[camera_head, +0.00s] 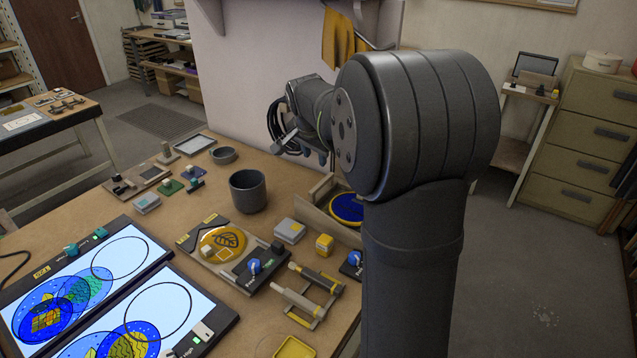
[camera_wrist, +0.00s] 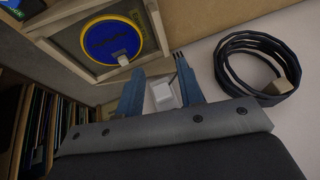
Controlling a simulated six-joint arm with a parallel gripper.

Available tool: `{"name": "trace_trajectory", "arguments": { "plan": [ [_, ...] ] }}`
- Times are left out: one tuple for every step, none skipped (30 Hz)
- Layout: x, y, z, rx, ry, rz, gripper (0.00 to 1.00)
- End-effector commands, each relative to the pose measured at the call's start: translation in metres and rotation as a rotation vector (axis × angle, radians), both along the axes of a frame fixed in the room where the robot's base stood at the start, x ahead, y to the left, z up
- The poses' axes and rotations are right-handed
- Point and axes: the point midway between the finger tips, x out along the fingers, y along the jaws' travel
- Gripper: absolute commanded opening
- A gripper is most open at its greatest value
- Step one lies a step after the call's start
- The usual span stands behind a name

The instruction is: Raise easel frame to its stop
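The easel frame (camera_wrist: 88,68) is a wooden frame around a blue disc with a yellow rim (camera_wrist: 112,38). A small light tab (camera_wrist: 121,57) sits at the disc's lower edge. In the head view my arm hides part of the frame and disc (camera_head: 346,207). My gripper (camera_wrist: 160,68) has its two blue fingers spread apart, beside the frame's lower right corner. A small white block (camera_wrist: 163,96) shows between the fingers; I cannot tell whether it touches them. In the head view the fingers (camera_head: 318,156) are above the back of the bench, near the wall.
A dark cup (camera_head: 248,191), a leaf-pattern disc on a board (camera_head: 224,241), and clamps (camera_head: 305,290) stand on the bench. Lit panels (camera_head: 85,285) lie at front left. A black cable coil (camera_wrist: 255,68) is right of the fingers; a slotted rack (camera_wrist: 40,125) is at left.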

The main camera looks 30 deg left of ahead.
Motion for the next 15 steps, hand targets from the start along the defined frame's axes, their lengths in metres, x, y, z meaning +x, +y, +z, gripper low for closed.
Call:
{"name": "trace_trajectory", "arguments": {
  "plan": [
    [0.004,0.001,-0.012,-0.005,0.004,-0.001,0.34],
    [0.007,0.002,-0.017,-0.004,0.003,-0.001,0.34],
    [0.010,0.004,-0.026,-0.005,0.004,-0.001,0.34],
    [0.013,0.005,-0.032,-0.004,0.004,-0.001,0.34],
    [0.015,0.006,-0.038,-0.004,0.004,-0.001,0.34],
    [0.019,0.008,-0.046,-0.004,0.004,-0.001,0.34],
    [0.021,0.009,-0.052,-0.003,0.004,0.000,0.34],
    [0.023,0.010,-0.058,-0.004,0.004,-0.001,0.34],
    [0.027,0.012,-0.066,-0.004,0.004,-0.001,0.34],
    [0.029,0.013,-0.072,-0.003,0.004,0.000,0.34],
    [0.032,0.014,-0.078,-0.004,0.004,-0.001,0.34],
    [0.035,0.016,-0.085,-0.003,0.004,0.000,0.34],
    [0.038,0.017,-0.091,-0.003,0.004,0.000,0.34],
    [0.040,0.018,-0.096,-0.004,0.004,-0.001,0.34],
    [0.043,0.019,-0.103,-0.003,0.003,-0.001,0.34]
  ]
}}
